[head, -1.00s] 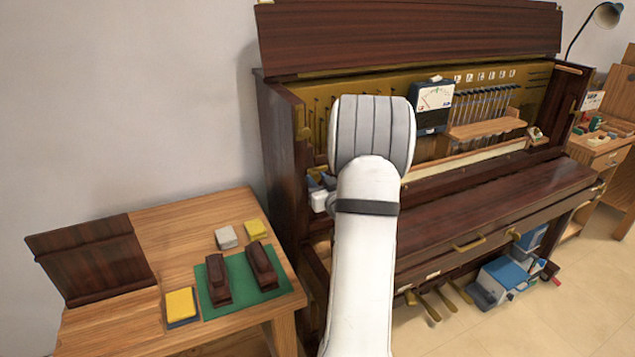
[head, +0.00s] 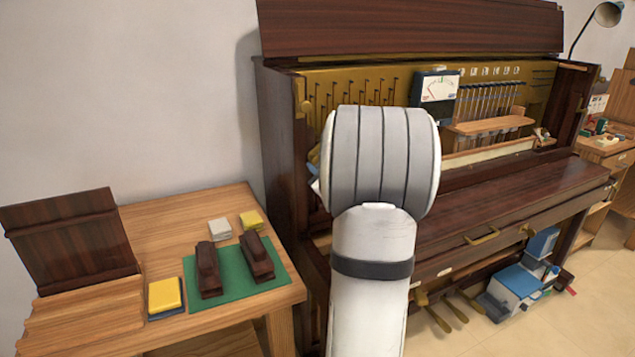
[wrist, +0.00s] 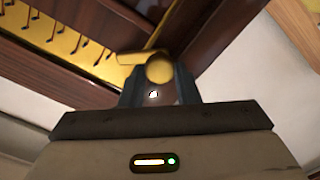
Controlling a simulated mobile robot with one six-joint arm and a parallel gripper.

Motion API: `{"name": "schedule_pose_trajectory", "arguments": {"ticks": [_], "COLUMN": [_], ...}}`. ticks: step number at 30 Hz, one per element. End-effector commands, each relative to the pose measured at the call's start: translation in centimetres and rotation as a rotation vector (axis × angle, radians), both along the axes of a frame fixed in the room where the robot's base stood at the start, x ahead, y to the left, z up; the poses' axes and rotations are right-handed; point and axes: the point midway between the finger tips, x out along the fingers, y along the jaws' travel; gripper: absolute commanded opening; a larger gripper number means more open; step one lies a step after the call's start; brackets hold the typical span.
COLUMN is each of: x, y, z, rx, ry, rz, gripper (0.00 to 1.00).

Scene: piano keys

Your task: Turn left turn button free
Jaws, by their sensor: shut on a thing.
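The left turn button (wrist: 159,68) shows in the wrist view as a brass piece with a round knob and a short bar reaching left, against dark wood. My gripper (wrist: 158,82) has its two blue-grey fingers on either side of the knob, shut on it. In the head view my arm hides most of the gripper; only a bit of blue shows at its left edge. A brass fitting (head: 304,104) sits on the left post of the piano (head: 280,150); I cannot tell whether it is the same piece.
A brass panel with hooks (head: 350,90) and a meter (head: 436,88) are inside the open piano front. A wooden table (head: 170,215) at left holds a green mat (head: 225,278), dark blocks and yellow blocks. The keyboard lid (head: 500,200) juts out at right.

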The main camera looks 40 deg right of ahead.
Motion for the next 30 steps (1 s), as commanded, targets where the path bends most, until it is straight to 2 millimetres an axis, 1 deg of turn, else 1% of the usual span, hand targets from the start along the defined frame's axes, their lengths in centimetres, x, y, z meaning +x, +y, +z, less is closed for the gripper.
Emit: {"name": "schedule_pose_trajectory", "arguments": {"ticks": [1, 2, 18, 24, 30], "x": [0.13, 0.13, 0.13, 0.11, 0.11], "y": [0.14, 0.14, 0.18, 0.19, 0.15], "z": [-0.54, -0.58, -0.37, -0.2, -0.1], "rx": [-0.049, -0.076, -0.567, -0.712, -0.814], "ry": [0.003, 0.01, 0.125, 0.159, 0.185], "rz": [0.004, 0.003, 0.0, 0.0, -0.001], "gripper": [0.06, 0.06, 0.06, 0.06, 0.06]}}
